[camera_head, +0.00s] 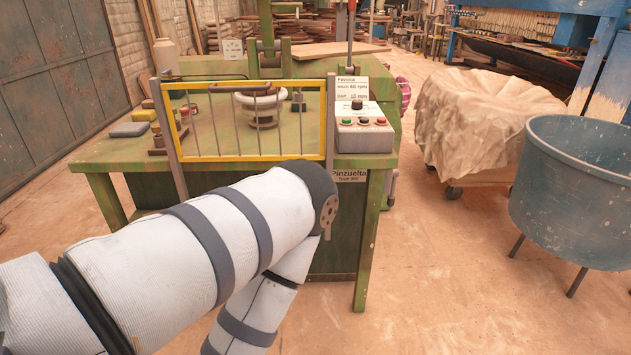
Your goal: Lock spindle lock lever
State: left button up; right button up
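A green machine table (230,70) stands ahead, with a round spindle assembly (258,105) behind a yellow-framed wire guard (245,158). I cannot tell for sure which part is the spindle lock lever. A grey handle (392,188) shows at the table's right side, and a red upright lever (351,22) stands at the back. My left arm comes in from the left, bends in front of the table, and folds back toward the bottom. It covers the table's lower front. Neither of my grippers is in view.
A grey control box (362,132) with coloured buttons sits at the table's right corner. Small blocks (142,115) lie on its left. A covered cart (485,130) and a blue tub (575,190) stand to the right.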

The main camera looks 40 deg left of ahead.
aim_at(390, 201)
jog(key=i+l+u, duration=0.1)
jog(key=u, duration=0.3)
jog(key=l+u, duration=0.15)
jog(key=u, duration=0.2)
jog(key=i+l+u, duration=0.2)
jog(key=i+l, duration=0.5)
jog(key=i+l+u, duration=0.25)
jog(key=i+l, duration=0.5)
jog(key=l, duration=0.1)
